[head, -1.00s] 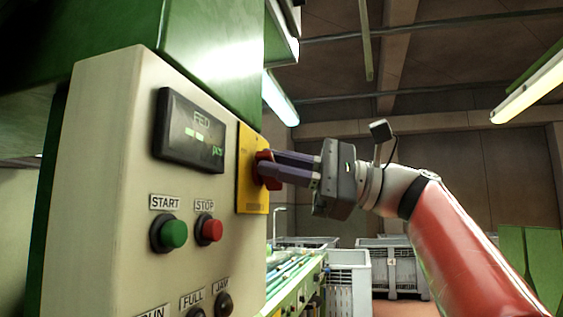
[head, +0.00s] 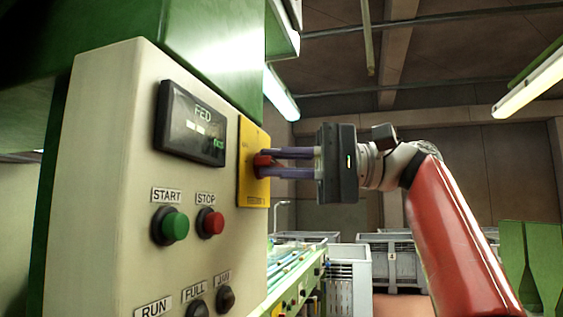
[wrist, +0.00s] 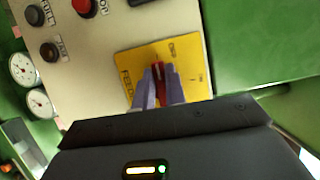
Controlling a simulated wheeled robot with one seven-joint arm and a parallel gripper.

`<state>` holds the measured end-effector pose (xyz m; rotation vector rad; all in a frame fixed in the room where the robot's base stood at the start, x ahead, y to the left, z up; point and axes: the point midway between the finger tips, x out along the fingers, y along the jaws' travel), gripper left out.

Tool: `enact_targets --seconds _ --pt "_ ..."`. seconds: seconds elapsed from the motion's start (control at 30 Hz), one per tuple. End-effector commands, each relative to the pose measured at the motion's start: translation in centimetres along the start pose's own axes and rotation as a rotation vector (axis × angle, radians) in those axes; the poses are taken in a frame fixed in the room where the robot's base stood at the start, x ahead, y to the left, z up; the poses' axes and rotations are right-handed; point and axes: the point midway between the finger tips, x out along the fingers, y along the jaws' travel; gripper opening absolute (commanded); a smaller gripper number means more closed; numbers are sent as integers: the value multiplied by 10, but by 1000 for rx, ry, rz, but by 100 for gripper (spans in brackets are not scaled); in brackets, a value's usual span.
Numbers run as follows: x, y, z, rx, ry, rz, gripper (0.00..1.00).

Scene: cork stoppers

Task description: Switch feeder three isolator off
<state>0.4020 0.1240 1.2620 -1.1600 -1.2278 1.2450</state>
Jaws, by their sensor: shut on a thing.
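The feeder isolator is a red rotary handle (head: 263,161) on a yellow plate (head: 255,190), at the right edge of the beige control panel. My gripper (head: 270,163) reaches it from the right, its two purple fingers shut on the handle. In the wrist view the red handle (wrist: 158,72) stands between the fingers, roughly upright in the picture. The yellow plate (wrist: 195,60) carries small lettering, partly hidden by the fingers. A mark that looks like OFF is near its top and another is at the right. I cannot read the feeder number surely.
The panel also has a dark display (head: 190,125), a green START button (head: 174,226), a red STOP button (head: 212,223) and lower knobs (head: 226,298). A green housing (head: 215,60) overhangs it. Grey crates (head: 392,260) stand behind; the space right of the plate is open.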

Motion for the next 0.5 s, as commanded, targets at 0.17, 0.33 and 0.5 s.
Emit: enact_targets --seconds 0.17,0.33,0.5 --pt "0 2 -2 -21 0 12 0" --pt "0 2 -2 -33 1 17 0" --pt "0 2 -2 -38 2 19 0"
